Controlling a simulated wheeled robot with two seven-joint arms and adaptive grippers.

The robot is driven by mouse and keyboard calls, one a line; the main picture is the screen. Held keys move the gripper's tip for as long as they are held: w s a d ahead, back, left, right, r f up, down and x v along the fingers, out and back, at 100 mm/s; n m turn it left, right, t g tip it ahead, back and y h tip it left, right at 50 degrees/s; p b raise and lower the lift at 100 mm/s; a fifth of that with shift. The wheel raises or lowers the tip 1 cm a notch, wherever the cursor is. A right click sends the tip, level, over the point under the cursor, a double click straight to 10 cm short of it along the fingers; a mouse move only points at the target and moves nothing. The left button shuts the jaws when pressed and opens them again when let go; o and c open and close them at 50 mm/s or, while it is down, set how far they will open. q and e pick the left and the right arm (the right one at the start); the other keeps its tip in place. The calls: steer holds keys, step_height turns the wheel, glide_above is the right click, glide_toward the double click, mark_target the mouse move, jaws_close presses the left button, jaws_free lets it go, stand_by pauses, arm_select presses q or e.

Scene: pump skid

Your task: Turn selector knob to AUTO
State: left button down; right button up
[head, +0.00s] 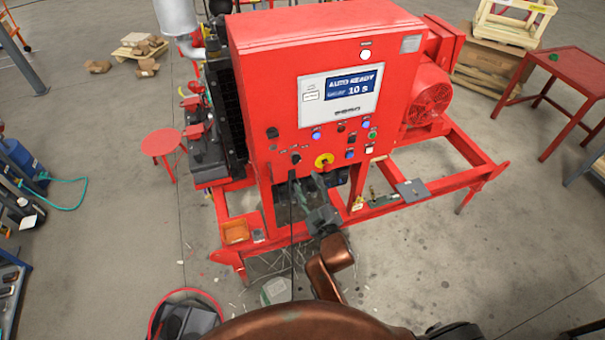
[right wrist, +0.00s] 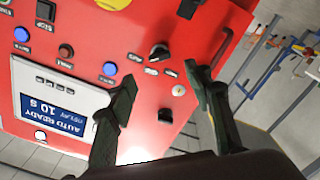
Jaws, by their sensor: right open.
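The selector knob (head: 296,159) is a small black knob low on the front of the red control cabinet (head: 262,90), left of a yellow round button (head: 324,160). In the right wrist view, turned about, the knob (right wrist: 160,52) has small label plates beside it; their words and its pointing direction are too small to tell. My right gripper (head: 308,182) is just below the knob in the head view. In the right wrist view its two fingers (right wrist: 160,78) are apart and empty, with the knob beyond their tips. No contact shows. My left gripper is not in view.
A second black knob (right wrist: 165,116) sits near the selector. The screen (head: 340,94) reads AUTO READY, 10 s. Coloured push buttons (head: 350,153) lie right of the yellow button. The red skid frame (head: 430,190) runs below the cabinet. A red stool (head: 160,142) stands left.

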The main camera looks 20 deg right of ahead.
steer(key=shift+s, duration=1.05)
steer(key=s+f+m+g+b, duration=0.1)
steer(key=s+f+g+b, duration=0.15)
steer(key=f, duration=1.65)
steer(key=s+f+g+b, duration=0.2)
steer(key=f+g+b, duration=0.15)
steer(key=f, duration=1.45)
steer(key=s+d+f+m+g+b, duration=0.1)
steer(key=s+f, duration=0.3)
steer(key=f, duration=0.4)
steer(key=s+d+f+g+b, duration=0.2)
steer(key=s+f, duration=0.2)
steer(key=f, duration=0.5)
steer(key=s+d+f+m+g+b, duration=0.1)
steer(key=s+d+f+g+b, duration=0.15)
steer(key=s+f, duration=0.8)
steer(key=s+d+f+m+g+b, duration=0.2)
steer(key=s+d+f, duration=0.1)
steer(key=s+f, duration=0.75)
steer(key=s+d+f+m+g+b, duration=0.1)
steer(key=s+f, duration=0.4)
steer(key=s, duration=0.5)
steer(key=s+d+f+g+b, duration=0.2)
steer(key=s+d+f, duration=0.2)
steer(key=s, duration=0.6)
steer(key=shift+s+f+m+h, duration=0.15)
steer(key=shift+f+m+h, duration=0.25)
steer(key=shift+f, duration=0.15)
